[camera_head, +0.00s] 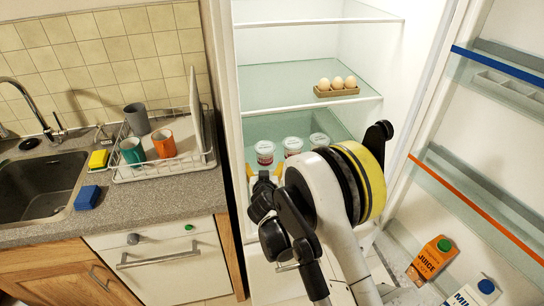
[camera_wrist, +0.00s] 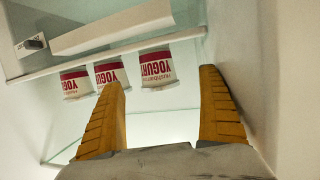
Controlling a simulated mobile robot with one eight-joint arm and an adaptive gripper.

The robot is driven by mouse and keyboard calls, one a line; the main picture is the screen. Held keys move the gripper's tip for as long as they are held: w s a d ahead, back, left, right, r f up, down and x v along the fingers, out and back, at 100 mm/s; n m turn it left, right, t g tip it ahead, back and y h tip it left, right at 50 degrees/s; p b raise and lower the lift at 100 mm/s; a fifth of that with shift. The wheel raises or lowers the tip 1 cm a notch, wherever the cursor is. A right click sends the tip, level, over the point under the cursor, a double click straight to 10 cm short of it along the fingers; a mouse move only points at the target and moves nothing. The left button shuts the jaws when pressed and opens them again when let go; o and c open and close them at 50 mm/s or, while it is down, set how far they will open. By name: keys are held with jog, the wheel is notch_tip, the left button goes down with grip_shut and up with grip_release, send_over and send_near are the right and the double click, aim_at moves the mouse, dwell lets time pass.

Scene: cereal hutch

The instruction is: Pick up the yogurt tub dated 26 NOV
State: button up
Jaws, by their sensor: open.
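Three white yogurt tubs with red bands stand in a row on a fridge shelf: a left tub (camera_head: 265,152), a middle tub (camera_head: 293,146) and a right tub (camera_head: 319,140) in the head view. In the wrist view the tubs appear upside down, at left (camera_wrist: 75,83), middle (camera_wrist: 111,73) and right (camera_wrist: 157,69). No date is readable on any of them. My gripper (camera_wrist: 163,82) is open and empty, its yellow fingers pointing toward the tubs. One tub shows between the fingers, still beyond the fingertips. In the head view my arm partly covers the gripper.
An egg carton (camera_head: 337,90) sits on the glass shelf (camera_head: 280,85) above the tubs. The open fridge door at right holds a juice carton (camera_head: 431,259) and a milk carton (camera_head: 472,294). A counter (camera_head: 130,200) with a dish rack (camera_head: 135,176) is at left.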

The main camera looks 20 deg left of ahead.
aim_at(264, 160)
jog(key=x, duration=0.4)
jog(key=shift+w+f+b, duration=0.15)
jog(key=shift+b, duration=0.15)
jog(key=b+x, duration=0.1)
jog(key=x, duration=0.4)
jog(key=shift+w+d, duration=0.1)
jog(key=shift+w, duration=0.15)
jog(key=c, duration=1.4)
